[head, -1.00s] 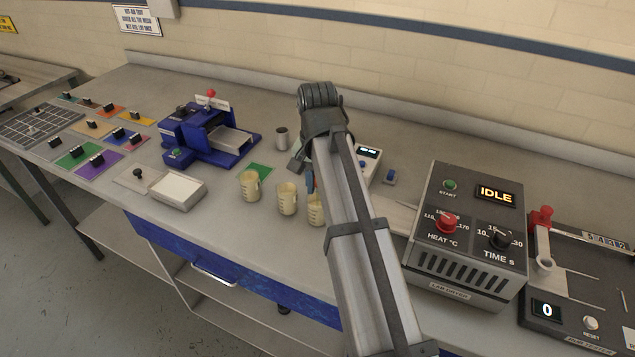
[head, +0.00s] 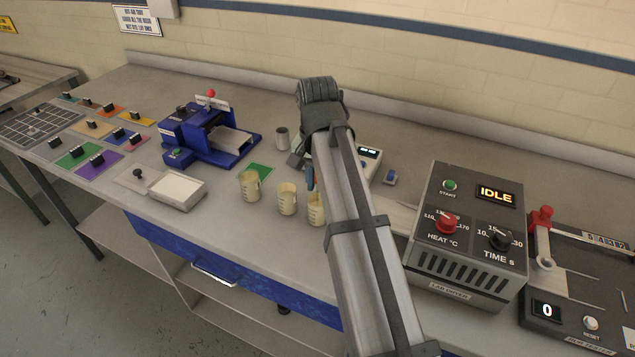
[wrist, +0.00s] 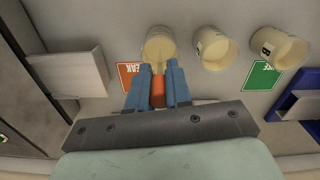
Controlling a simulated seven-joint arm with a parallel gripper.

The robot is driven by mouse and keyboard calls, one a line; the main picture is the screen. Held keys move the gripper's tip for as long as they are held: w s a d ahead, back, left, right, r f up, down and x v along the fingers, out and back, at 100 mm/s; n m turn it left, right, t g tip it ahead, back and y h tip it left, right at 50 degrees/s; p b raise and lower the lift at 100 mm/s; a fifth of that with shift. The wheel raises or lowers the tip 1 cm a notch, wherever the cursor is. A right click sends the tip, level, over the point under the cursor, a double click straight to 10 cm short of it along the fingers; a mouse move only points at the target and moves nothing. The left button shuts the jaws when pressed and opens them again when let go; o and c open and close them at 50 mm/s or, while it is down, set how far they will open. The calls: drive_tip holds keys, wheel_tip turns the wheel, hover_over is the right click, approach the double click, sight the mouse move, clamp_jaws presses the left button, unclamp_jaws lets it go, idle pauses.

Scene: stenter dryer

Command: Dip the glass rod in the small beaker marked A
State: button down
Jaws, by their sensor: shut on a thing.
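My gripper (wrist: 158,72) has blue fingers shut on an orange grip (wrist: 158,92), which I take to be the glass rod's handle. The rod's clear shaft is hard to make out. In the wrist view the fingertips are in front of the nearest cream beaker (wrist: 158,47). A middle beaker (wrist: 213,50) and a third beaker (wrist: 278,48) with a dark letter stand beside it. In the head view these are the right beaker (head: 316,209), the middle one (head: 286,199) and the left one (head: 249,187). I cannot read which is A. A blue finger (head: 310,178) shows behind the right beaker.
A green card (wrist: 261,80) and an orange card (wrist: 129,75) lie by the beakers. A blue machine (head: 212,132) and a metal cup (head: 282,138) stand beyond. The dryer (head: 468,240) is at the right, and a pale tray (head: 178,189) is at the left.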

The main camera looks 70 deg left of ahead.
drive_tip(key=shift+r, duration=3.55)
drive_tip(key=shift+r, duration=1.5)
